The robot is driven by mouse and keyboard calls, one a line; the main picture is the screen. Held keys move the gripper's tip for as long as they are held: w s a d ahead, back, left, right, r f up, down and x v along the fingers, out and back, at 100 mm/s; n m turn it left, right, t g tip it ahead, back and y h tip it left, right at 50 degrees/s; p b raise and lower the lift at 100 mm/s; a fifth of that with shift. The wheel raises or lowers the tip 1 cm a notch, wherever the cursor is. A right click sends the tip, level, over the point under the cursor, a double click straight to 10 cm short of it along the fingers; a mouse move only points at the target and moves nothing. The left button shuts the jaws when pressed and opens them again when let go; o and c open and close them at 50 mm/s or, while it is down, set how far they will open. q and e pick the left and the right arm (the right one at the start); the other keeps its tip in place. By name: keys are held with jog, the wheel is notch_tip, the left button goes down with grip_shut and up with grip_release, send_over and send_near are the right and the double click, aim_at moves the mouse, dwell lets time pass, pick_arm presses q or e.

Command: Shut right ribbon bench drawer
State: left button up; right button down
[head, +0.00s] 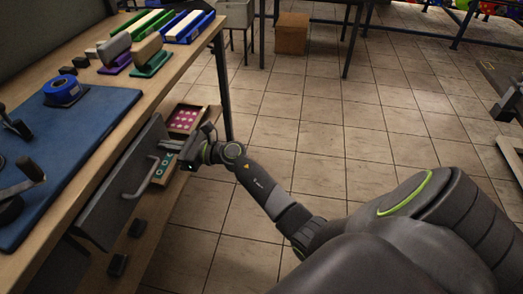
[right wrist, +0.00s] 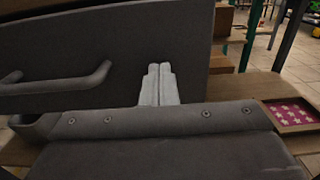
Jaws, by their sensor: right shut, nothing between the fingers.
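The drawer front (head: 105,200) is a dark grey panel under the bench top, with a bar handle (head: 139,182). In the right wrist view the panel (right wrist: 125,45) fills the upper left and its handle (right wrist: 60,84) is at the left. My right gripper (head: 165,146) is shut and empty. Its pale fingers (right wrist: 158,82) are together and point at the panel, to the right of the handle. They are against the panel or very close to it; I cannot tell which. The inside of the drawer is hidden. My left gripper is not in view.
The wooden bench (head: 167,75) carries a blue mat (head: 85,110), a blue tape roll (head: 62,90) and several coloured blocks. A pink-lined tray (head: 184,119) sits on the lower shelf, with small dark blocks nearby. The tiled floor (head: 330,130) to the right is open.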

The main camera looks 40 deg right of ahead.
jog(key=x, duration=0.3)
jog(key=shift+r+b, duration=0.15)
jog(key=shift+b, duration=0.15)
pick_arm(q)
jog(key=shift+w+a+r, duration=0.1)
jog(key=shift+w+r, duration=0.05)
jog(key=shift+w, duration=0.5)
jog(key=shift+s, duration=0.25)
pick_arm(e)
jog(key=shift+r, duration=0.15)
